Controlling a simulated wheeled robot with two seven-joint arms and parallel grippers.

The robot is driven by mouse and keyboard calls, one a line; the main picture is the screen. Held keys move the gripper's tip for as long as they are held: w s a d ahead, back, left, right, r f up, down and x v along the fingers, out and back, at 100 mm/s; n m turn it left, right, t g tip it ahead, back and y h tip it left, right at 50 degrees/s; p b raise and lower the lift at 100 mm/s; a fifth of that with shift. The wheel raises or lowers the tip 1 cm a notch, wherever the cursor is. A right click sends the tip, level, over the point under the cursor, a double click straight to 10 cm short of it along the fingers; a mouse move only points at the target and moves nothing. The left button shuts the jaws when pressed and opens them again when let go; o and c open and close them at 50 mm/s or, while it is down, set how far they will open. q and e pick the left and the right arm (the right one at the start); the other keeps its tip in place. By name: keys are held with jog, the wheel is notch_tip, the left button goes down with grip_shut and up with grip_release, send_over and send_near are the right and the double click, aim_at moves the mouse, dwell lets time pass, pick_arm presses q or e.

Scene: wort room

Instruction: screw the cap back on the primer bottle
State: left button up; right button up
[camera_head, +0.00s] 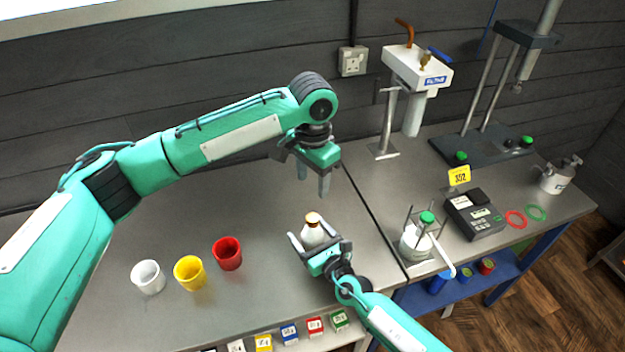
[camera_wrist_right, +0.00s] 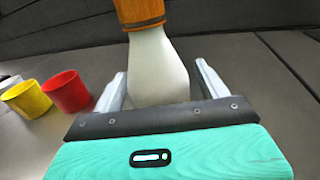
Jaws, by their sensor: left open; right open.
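The bottle (camera_wrist_right: 157,70) and cap (camera_wrist_right: 140,12) also show in the right wrist view, where the cap's top is cut off. I cannot tell how tightly the cap sits. My right gripper (camera_head: 316,240) is open, with one finger on each side of the bottle body and visible gaps. My left gripper (camera_head: 312,184) is open and empty, pointing down above and behind the bottle, clear of the cap.
White (camera_head: 148,277), yellow (camera_head: 189,272) and red (camera_head: 228,253) cups stand to the left. A wire stand with a green-capped bottle (camera_head: 416,242) and a dark printer-like device (camera_head: 474,214) are to the right. Small coloured boxes (camera_head: 289,334) line the front edge. Bench behind the cups is clear.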

jog(key=b+v, duration=0.2)
jog(key=v, duration=1.1)
jog(key=shift+s+d+b, duration=0.15)
jog(key=shift+s+b, duration=0.05)
jog(key=shift+b, duration=0.15)
